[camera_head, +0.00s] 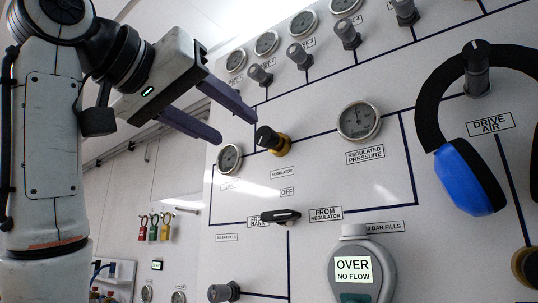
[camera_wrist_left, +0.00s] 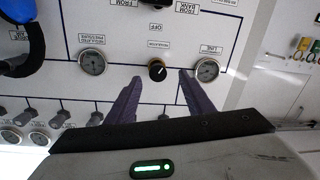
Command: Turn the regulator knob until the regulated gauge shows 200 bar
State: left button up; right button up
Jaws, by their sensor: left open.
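The regulator knob (camera_head: 267,137), black with a brass collar, sticks out of the white panel above the REGULATOR label. In the left wrist view the knob (camera_wrist_left: 157,70) has a pale pointer mark. My left gripper (camera_head: 235,130) is open and empty, its dark fingers pointing at the panel close to the knob. In the left wrist view my fingertips (camera_wrist_left: 161,76) lie on either side of the knob; contact cannot be told. The regulated pressure gauge (camera_head: 358,121) is right of the knob; it also shows in the left wrist view (camera_wrist_left: 92,62). Its reading is too small to tell.
A smaller gauge (camera_head: 229,158) sits left of the knob. A black lever (camera_head: 281,216) is below. A blue-and-black headset (camera_head: 470,177) hangs at right. A display (camera_head: 353,270) reads OVER, NO FLOW. Several gauges and grey knobs line the panel's top.

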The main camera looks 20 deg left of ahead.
aim_at(263, 137)
pick_arm(q)
jog(key=p+x, duration=0.1)
jog(key=x, duration=0.1)
jog(key=r+p+x, duration=0.1)
jog(key=x, duration=0.2)
jog(key=p+x, duration=0.1)
jog(key=x, duration=0.2)
jog(key=shift+s+d+r, duration=0.1)
jog(key=shift+d+r, duration=0.1)
jog(key=shift+r, duration=0.1)
jog(key=shift+w+d+f, duration=0.1)
jog(key=shift+w+d, duration=0.05)
jog(key=shift+w, duration=0.5)
jog(key=c, duration=1)
jog(key=shift+m, duration=0.3)
